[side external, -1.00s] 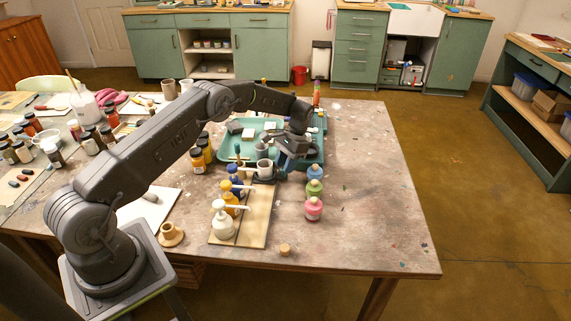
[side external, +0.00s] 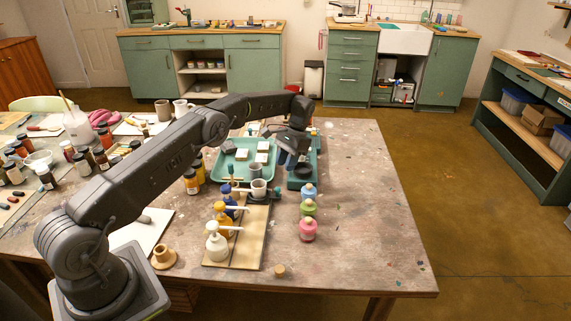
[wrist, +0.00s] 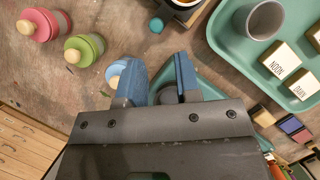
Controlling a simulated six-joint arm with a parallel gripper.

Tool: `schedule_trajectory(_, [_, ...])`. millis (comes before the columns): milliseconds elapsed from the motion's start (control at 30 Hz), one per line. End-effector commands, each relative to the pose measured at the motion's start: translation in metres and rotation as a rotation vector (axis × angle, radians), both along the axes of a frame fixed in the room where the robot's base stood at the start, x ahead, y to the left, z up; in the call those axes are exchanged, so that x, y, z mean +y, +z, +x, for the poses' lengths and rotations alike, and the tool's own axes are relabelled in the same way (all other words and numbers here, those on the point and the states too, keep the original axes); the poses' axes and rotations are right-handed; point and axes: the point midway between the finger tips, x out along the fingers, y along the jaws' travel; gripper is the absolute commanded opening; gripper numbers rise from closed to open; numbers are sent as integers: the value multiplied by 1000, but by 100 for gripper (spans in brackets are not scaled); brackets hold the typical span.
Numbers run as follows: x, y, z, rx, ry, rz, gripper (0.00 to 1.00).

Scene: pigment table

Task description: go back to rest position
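My gripper (side external: 288,157) hangs over the back middle of the table, above the teal trays. In the wrist view, its two blue fingers (wrist: 158,80) stand apart and I see nothing held between them. A dark round thing shows behind the right finger, partly hidden. The blue bottle (wrist: 113,70) is partly covered by the left finger; whether they touch is unclear. The green bottle (wrist: 86,48) and pink bottle (wrist: 45,24) stand beyond it. In the side view, the blue, green and pink (side external: 307,230) bottles stand upright in a row in front of my gripper.
A large teal tray (side external: 222,176) holds a grey cup (wrist: 258,18) and labelled blocks (wrist: 280,60). Pump bottles (side external: 216,244) stand on a wooden board (side external: 250,247). Jars crowd the table's left. The table's right side (side external: 375,210) is clear.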

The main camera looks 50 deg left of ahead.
Motion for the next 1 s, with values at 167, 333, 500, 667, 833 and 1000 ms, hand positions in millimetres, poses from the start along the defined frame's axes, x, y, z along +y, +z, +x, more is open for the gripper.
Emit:
schedule_trajectory(167, [-5, 21, 1, -29, -3, 7, 31])
schedule_trajectory(333, [-25, 84, -5, -120, -11, 25, 31])
schedule_trajectory(500, [-51, 151, -30, -230, -17, 41, 31])
schedule_trajectory(667, [-76, 203, -67, -335, -21, 48, 31])
schedule_trajectory(833, [-101, 243, -119, -447, -23, 52, 31])
schedule_trajectory(1000, [-124, 266, -178, -558, -21, 48, 31])
